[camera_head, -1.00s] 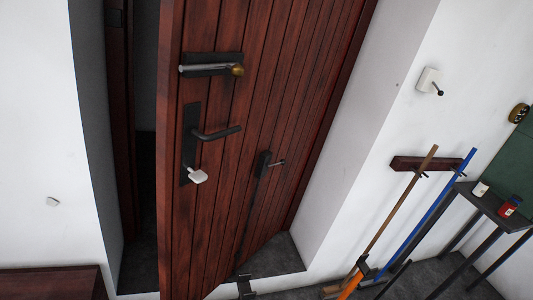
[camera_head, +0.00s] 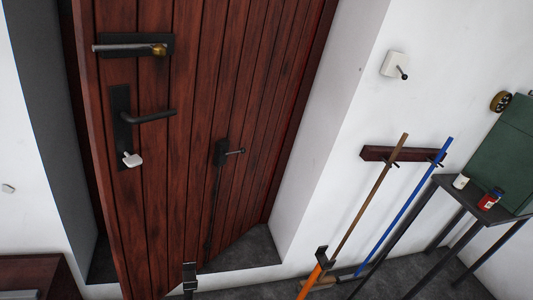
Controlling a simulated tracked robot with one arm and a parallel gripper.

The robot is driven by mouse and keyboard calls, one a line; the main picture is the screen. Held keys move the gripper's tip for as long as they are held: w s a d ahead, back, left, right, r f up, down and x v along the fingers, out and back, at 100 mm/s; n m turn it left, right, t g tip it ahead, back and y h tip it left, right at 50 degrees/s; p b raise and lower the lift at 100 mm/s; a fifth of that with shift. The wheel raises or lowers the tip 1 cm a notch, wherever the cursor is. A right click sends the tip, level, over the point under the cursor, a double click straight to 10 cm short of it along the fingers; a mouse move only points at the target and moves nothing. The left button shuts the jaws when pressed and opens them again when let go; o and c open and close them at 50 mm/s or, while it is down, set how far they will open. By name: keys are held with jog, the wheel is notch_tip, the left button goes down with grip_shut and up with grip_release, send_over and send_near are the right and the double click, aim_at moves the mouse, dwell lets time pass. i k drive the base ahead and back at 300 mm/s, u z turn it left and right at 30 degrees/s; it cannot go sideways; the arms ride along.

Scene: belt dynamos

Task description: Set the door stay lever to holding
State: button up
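The dark red plank door (camera_head: 180,120) fills the left half of the view and stands out from its frame. Low on it is a small black box with a short lever (camera_head: 234,152) pointing right, about level; a thin rod runs down from the box toward the floor. This looks like the door stay. Above are a black door handle (camera_head: 150,117), a white key or tag (camera_head: 132,160) below it, and a bolt with a brass knob (camera_head: 159,48).
A white switch plate with a black toggle (camera_head: 395,65) is on the wall. A dark table (camera_head: 455,195) stands at right.

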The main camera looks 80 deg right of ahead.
aim_at(242, 151)
jog(key=z, duration=1.9)
jog(key=i, duration=1)
jog(key=u, duration=1.55)
jog(key=k, duration=1.2)
